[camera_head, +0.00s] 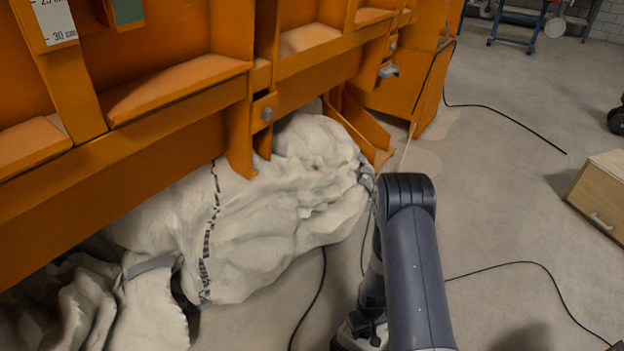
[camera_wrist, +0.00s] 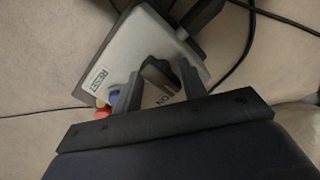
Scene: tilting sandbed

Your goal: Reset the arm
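My arm (camera_head: 410,250) reaches down at the lower centre of the head view; its dark upper link hides much of what lies behind it. In the wrist view my gripper (camera_wrist: 160,86) shows two dark fingers standing apart, so it is open. A grey box (camera_wrist: 135,50) with a label reading RESET lies just beyond and partly under the fingers. A dark piece (camera_wrist: 158,72) shows between the fingers; I cannot tell whether they touch it. Small blue (camera_wrist: 113,97) and red (camera_wrist: 102,113) parts show beside the left finger.
The large orange sandbed frame (camera_head: 180,90) fills the upper left of the head view. A bulky whitish cover (camera_head: 270,220) hangs beneath it. Black cables (camera_head: 515,265) cross the concrete floor. A wooden drawer unit (camera_head: 603,190) stands at right. Open floor (camera_head: 490,190) lies right of my arm.

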